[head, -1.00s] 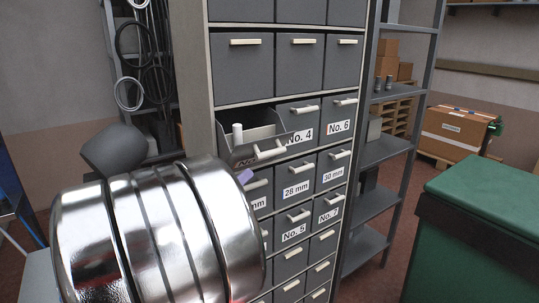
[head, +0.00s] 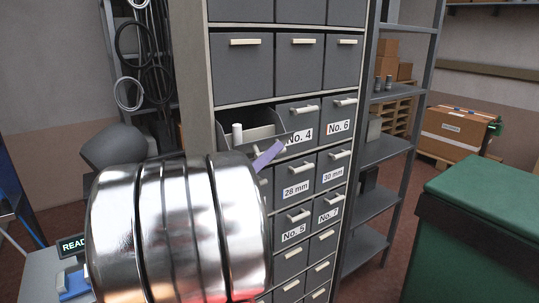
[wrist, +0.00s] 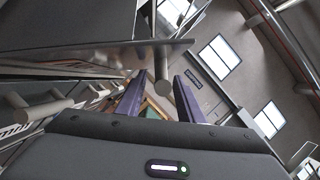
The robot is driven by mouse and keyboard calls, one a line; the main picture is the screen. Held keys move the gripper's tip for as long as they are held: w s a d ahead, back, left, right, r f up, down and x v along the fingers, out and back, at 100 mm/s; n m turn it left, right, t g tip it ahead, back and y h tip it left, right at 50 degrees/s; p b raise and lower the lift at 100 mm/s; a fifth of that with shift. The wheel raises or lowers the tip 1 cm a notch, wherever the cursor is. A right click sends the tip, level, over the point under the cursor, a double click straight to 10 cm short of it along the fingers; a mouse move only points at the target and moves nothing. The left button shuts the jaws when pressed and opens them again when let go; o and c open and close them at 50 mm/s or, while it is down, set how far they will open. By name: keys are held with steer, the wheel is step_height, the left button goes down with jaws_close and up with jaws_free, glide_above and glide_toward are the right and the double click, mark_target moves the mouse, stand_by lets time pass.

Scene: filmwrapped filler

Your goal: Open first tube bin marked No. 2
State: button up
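A grey bin (head: 252,134) in the left column is pulled partly out and tilted, with a white upright tube (head: 237,132) inside. One purple finger of my gripper (wrist: 161,82) shows at the bin's front right corner in the head view. In the wrist view both purple fingers are apart, with a light bar handle (wrist: 162,68) in the gap as seen from there. I cannot tell whether they touch it. The wrist view looks up towards the ceiling.
Closed bins marked No. 4 (head: 299,134) and No. 6 (head: 339,127) stand to the right, with more closed bins above and below. A metal shelf (head: 385,150) and a green container (head: 475,215) are further right. A lit display (head: 72,246) is at lower left.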

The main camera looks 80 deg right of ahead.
steer(key=shift+s+d, duration=0.1)
steer(key=shift+d, duration=0.15)
steer(key=shift+c, duration=0.4)
jaws_close()
